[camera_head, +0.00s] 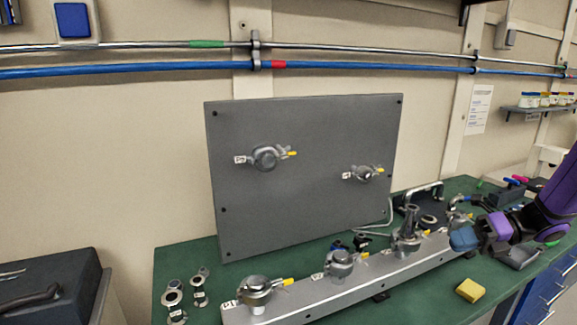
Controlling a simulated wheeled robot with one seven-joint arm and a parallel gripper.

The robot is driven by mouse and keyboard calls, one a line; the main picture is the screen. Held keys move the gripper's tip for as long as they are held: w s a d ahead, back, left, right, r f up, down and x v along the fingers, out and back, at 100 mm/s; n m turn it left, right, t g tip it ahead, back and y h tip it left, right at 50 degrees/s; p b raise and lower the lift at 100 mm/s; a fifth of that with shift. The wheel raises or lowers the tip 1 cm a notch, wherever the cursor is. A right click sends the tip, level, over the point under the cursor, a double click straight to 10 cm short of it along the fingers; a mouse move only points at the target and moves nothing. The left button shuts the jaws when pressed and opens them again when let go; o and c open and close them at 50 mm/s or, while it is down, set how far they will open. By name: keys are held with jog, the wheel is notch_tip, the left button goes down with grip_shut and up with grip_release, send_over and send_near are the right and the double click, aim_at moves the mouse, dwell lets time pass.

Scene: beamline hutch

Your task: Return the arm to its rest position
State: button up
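My purple and dark arm (545,208) enters from the right edge and reaches left over the right part of the green bench. My gripper (466,238) is at its left end, above the bench near the right end of the long metal rail. A blue piece shows at the gripper's tip; I cannot tell whether it is a finger or something held. The gap between the fingers is not visible.
A grey upright panel (300,190) with two clamped fittings stands behind the metal rail (375,278), which carries several flanged fittings. A yellow block (470,290) lies below my gripper. A dark case (45,285) is at left. Clamps and rings (172,298) lie on the green bench (185,255).

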jog(key=s+a+r+n+h, duration=0.3)
jog(key=s+r+n, duration=0.3)
jog(key=n, duration=0.5)
jog(key=s+a+r+n+t+h, duration=0.1)
jog(key=s+a+r+n+h, duration=0.3)
jog(key=n, duration=0.7)
jog(key=s+a+r+n+t+h, duration=0.1)
jog(key=s+a+r+n+h, duration=0.3)
jog(key=s+n, duration=0.6)
notch_tip(320, 180, up, 4)
jog(key=h, duration=0.2)
jog(key=shift+a+n+h, duration=0.15)
jog(key=shift+n+h, duration=0.15)
jog(key=shift+n, duration=0.1)
